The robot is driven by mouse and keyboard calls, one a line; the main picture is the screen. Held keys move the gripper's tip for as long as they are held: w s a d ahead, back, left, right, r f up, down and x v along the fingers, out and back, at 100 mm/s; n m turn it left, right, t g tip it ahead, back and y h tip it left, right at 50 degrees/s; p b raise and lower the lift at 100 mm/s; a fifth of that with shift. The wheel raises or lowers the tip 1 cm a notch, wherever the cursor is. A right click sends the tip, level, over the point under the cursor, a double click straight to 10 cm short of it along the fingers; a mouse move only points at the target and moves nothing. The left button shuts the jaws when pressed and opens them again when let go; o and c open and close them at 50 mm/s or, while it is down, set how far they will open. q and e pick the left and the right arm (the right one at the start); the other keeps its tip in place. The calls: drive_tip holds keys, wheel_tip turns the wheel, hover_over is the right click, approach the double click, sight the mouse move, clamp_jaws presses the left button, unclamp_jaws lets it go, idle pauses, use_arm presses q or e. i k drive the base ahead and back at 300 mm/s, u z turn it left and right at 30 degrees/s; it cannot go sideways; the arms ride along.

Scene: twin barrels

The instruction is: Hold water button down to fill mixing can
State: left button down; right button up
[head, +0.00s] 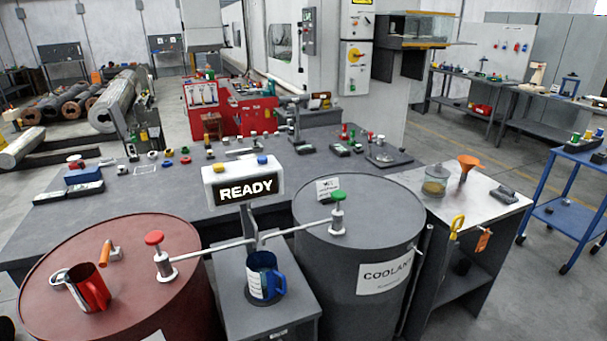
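A blue can (270,287) with a white marked label stands upright on a small grey stand (228,300) between two barrels, below a spout where two thin pipes meet. A red-topped button (154,238) stands on a post on the red-brown barrel (100,255) at left. A green-topped button (338,196) stands on a post on the dark grey barrel (310,265) at right, labelled COOLANT. No label I can read names the water button. Neither gripper shows, and nothing touches the buttons or the can.
A display (246,190) reading READY, with blue and yellow knobs on top, stands behind the can. A side table (490,205) at right holds a jar and an orange funnel (468,163).

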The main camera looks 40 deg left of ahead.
sight(262, 159)
drive_tip(key=z, duration=0.2)
drive_tip(key=k, duration=0.5)
drive_tip(key=z, duration=0.4)
drive_tip(key=i, duration=1.1)
drive_tip(key=u, duration=0.65)
drive_tip(key=i, duration=0.95)
drive_tip(key=u, duration=0.85)
